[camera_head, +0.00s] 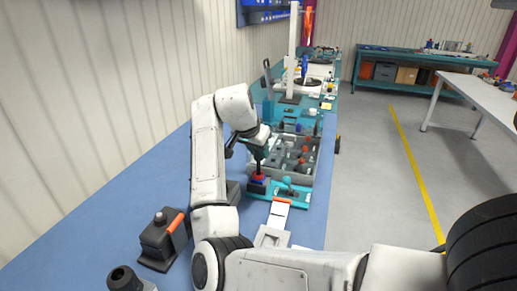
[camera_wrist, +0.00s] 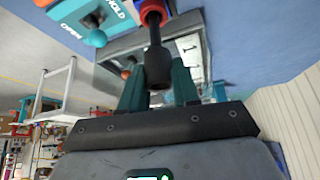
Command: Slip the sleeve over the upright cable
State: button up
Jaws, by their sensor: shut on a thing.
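My gripper (camera_wrist: 158,84) is shut on a black, stepped, tube-like piece, which I take for the sleeve (camera_wrist: 157,66). Its wide end is between the teal fingers and its narrower neck points away from them. The neck's far end meets or overlaps a red ring (camera_wrist: 153,12) in the wrist view; I cannot tell whether it is inside it. In the head view my gripper (camera_head: 259,158) is above a red and blue holder (camera_head: 258,181) beside a teal fixture (camera_head: 277,194). The upright cable cannot be made out; the sleeve and ring may hide it.
A black device with an orange handle (camera_head: 165,238) is at the near left. The blue bench (camera_head: 125,205) is bare at left.

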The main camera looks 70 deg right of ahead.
jog(key=o, duration=1.1)
jog(key=shift+c, duration=0.2)
jog(key=v, duration=1)
jog(key=shift+a+r+b, duration=0.2)
jog(key=shift+r+b, duration=0.2)
jog(key=shift+s, duration=0.1)
